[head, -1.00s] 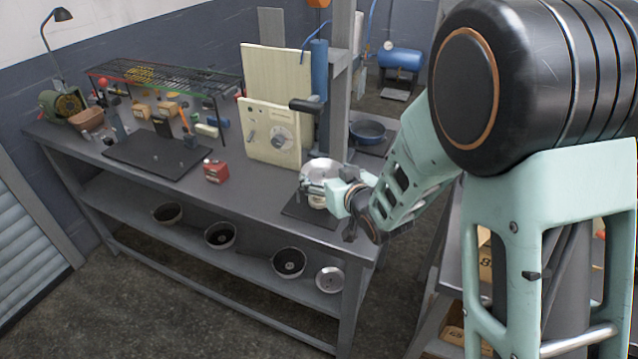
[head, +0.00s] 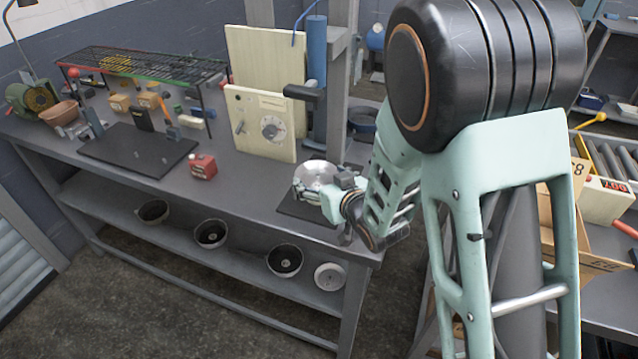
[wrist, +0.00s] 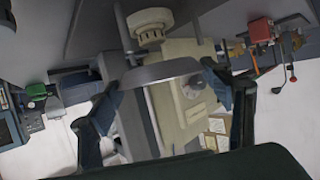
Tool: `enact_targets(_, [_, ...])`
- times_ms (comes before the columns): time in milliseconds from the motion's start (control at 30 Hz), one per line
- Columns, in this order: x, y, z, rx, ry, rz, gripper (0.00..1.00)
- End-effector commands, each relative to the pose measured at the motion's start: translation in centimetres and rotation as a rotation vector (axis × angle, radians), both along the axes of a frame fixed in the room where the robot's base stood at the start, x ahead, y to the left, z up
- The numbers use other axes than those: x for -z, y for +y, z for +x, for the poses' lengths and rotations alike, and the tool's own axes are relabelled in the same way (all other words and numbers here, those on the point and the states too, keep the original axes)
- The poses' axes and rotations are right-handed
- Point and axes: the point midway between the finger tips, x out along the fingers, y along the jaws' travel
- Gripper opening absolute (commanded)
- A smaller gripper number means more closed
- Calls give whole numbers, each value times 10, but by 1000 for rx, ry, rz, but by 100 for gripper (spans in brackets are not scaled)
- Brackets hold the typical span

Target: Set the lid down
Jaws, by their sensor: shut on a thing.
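The silver round lid (head: 315,172) is above the black mat (head: 296,208) at the right end of the workbench. In the wrist view the lid (wrist: 160,74) shows nearly edge-on as a grey band between my two fingers. My gripper (wrist: 160,88) is shut on it; in the head view my gripper (head: 322,190) reaches in from the right and hides part of the lid and mat. A cream knobbed object (wrist: 150,22) shows beyond the lid in the wrist view, with a small gap between them in the picture. I cannot tell whether the lid touches anything below.
A cream panel with a dial (head: 262,125) stands behind the lid. A grey post (head: 341,80) and a dark blue pan (head: 362,119) are close behind. A red box (head: 203,166) stands to the left, with clear bench between. Several round vessels (head: 211,233) are on the lower shelf.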

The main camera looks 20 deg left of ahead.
Motion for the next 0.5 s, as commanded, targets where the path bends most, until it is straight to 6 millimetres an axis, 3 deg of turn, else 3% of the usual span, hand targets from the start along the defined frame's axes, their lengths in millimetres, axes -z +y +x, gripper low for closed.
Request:
enact_targets(33, [19, -2, -4, -1, 5, -5, 47])
enact_targets(100, [24, -4, -6, -3, 3, -2, 47])
enact_targets(500, [26, -5, -7, -2, 1, -1, 47])
